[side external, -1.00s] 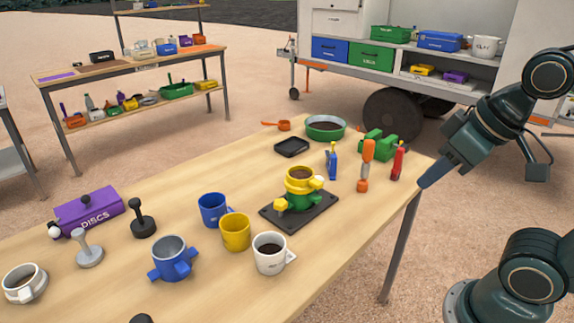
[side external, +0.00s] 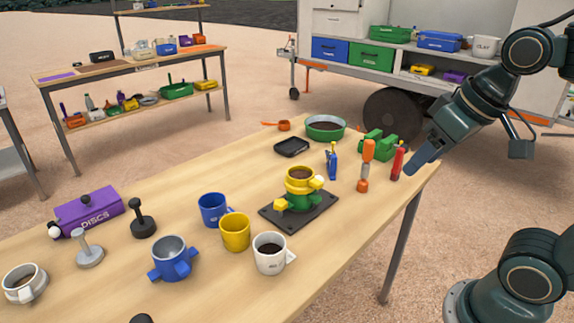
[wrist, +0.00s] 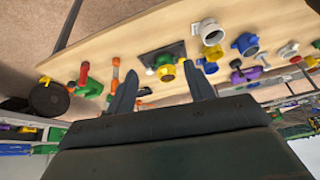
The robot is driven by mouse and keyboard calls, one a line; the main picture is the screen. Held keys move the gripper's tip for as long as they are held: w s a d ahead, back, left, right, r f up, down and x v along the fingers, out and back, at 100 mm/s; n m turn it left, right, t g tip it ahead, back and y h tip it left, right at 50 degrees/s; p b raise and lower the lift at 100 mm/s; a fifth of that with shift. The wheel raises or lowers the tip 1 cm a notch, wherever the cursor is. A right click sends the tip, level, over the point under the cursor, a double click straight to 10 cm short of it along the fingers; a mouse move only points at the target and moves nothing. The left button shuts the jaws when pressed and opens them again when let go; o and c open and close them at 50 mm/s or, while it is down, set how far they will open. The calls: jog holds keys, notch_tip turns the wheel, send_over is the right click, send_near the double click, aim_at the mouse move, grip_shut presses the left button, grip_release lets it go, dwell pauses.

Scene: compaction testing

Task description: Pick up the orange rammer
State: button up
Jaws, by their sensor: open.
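The orange rammer (side external: 366,165) stands upright near the right end of the wooden table, with an orange top, a grey shaft and an orange foot. In the wrist view the orange rammer (wrist: 115,75) shows just left of the left finger. My gripper (side external: 424,157) is at the table's right end, to the right of the orange rammer and apart from it. In the wrist view my gripper (wrist: 160,88) has its two fingers spread with nothing held between them. A red rammer (side external: 397,162) stands between the orange rammer and my gripper.
A blue rammer (side external: 331,161) stands left of the orange one, and a green holder (side external: 378,146) is behind. A yellow and green mould (side external: 300,190) sits on a dark plate (side external: 272,212). Several cups and moulds fill the left half. The table in front of the orange rammer is clear.

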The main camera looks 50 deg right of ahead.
jog(key=w+d+r+m+g, duration=0.25)
jog(key=w+d+m, duration=0.2)
jog(key=w, duration=0.35)
jog(key=m+g, duration=0.3)
jog(key=m, duration=0.9)
send_over(370, 141)
notch_tip(370, 141, down, 4)
jog(key=shift+w+r+n, duration=0.1)
jog(key=shift+n, duration=0.15)
jog(key=shift+f, duration=4.35)
jog(key=shift+f, duration=0.1)
jog(key=shift+f, duration=2.5)
jog(key=shift+d, duration=0.1)
